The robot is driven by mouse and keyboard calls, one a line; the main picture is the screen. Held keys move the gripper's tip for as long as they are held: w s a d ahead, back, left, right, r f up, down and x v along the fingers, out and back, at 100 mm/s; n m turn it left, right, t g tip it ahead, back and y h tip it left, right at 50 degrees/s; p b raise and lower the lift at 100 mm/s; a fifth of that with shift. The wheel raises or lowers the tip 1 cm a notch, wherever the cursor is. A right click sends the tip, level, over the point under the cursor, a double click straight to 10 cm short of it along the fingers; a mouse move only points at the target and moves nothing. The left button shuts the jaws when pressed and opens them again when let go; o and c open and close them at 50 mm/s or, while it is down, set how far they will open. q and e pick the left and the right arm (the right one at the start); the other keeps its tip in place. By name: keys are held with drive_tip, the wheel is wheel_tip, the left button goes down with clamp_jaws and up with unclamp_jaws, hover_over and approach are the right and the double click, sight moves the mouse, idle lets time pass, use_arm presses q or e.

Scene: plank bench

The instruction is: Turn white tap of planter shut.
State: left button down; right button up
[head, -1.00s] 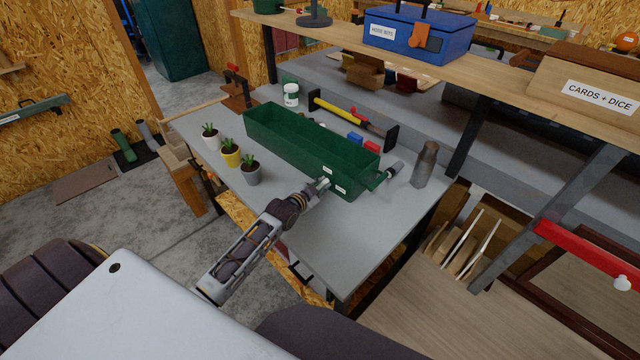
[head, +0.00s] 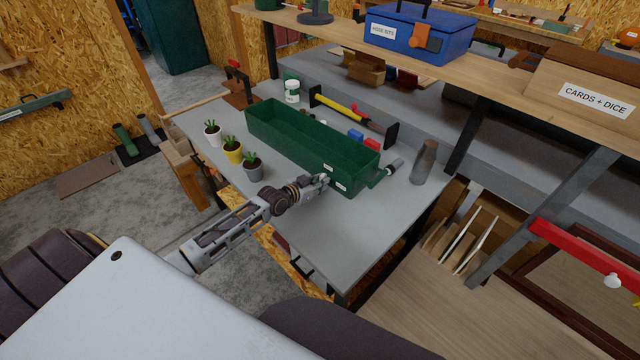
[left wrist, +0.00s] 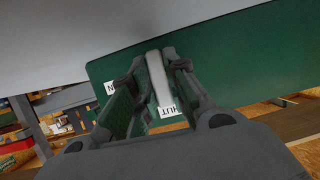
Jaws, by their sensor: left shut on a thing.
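The dark green planter (head: 285,150) is a long open trough on the grey bench top. In the head view the gripper hides the tap. My right gripper is not in view.
The bench top in front is clear.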

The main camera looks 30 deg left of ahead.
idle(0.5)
use_arm(q)
drive_tip(key=c, duration=1.4)
unclamp_jaws()
drive_tip(key=shift+s, duration=0.1)
drive_tip(key=shift+s+a, duration=0.1)
drive_tip(key=shift+v, duration=5.75)
drive_tip(key=shift+a+r, duration=0.1)
drive_tip(key=shift+r, duration=0.1)
